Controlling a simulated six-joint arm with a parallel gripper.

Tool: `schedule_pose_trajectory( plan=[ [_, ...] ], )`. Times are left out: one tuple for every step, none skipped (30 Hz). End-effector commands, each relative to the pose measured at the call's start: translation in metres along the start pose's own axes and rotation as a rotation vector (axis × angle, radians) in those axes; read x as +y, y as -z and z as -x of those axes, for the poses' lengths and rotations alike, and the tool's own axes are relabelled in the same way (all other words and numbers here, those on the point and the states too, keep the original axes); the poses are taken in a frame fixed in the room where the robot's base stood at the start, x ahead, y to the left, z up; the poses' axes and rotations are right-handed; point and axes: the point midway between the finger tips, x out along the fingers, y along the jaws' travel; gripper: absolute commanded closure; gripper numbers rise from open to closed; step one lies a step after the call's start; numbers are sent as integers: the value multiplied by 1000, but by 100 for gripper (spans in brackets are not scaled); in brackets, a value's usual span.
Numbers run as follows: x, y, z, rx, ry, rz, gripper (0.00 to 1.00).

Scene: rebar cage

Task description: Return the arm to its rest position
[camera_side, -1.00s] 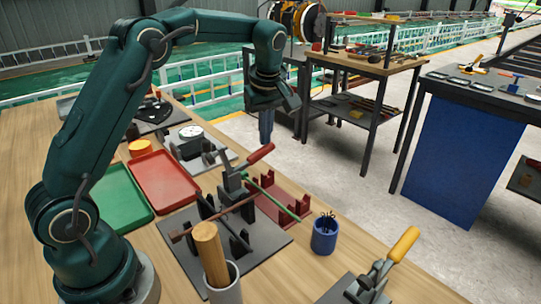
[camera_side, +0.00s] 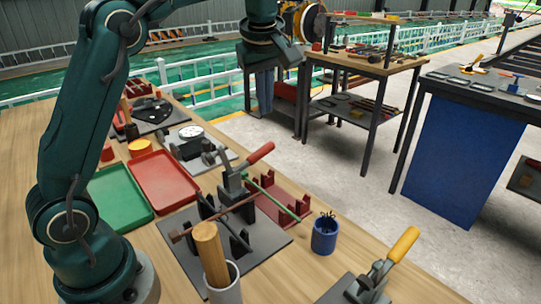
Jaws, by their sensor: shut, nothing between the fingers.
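My dark green arm rises from the left side of the wooden bench. My gripper (camera_side: 270,66) is at the top middle of the view, high above the bench's far edge. It is shut with nothing in it and is apart from everything on the bench. The arm's upper links run out of the top of the picture.
Below stand a red tray (camera_side: 163,182), a green tray (camera_side: 117,196), a clamp fixture with a red handle (camera_side: 261,153), a red rack (camera_side: 283,208), a blue cup (camera_side: 325,234) and a grey holder with a wooden handle (camera_side: 210,254). Air around the gripper is clear.

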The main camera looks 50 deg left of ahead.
Motion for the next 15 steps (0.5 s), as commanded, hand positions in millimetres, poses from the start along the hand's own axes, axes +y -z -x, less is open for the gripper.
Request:
schedule_pose_trajectory(
  plan=[
    [-6, -3, 16, 4, -27, -5, 100],
    [-10, -6, 24, 5, -42, -15, 100],
    [-17, -10, 34, 5, -61, -36, 100],
    [-22, -14, 40, 3, -74, -59, 100],
    [-27, -18, 46, 3, -89, -82, 100],
    [-34, -23, 53, 2, -106, -118, 100],
    [-40, -27, 57, 3, -121, -147, 100],
    [-46, -31, 61, 2, -134, -178, 100],
    [-54, -37, 66, 2, -154, -222, 100],
    [-60, -42, 69, 2, -167, -257, 100],
    [-67, -47, 71, 4, -181, -293, 100],
    [-76, -53, 73, 6, -199, -343, 100],
    [-83, -58, 74, 7, -213, -382, 100],
    [-89, -64, 74, 8, -227, -422, 100],
    [-98, -71, 73, 12, -245, -476, 100]
  ],
)
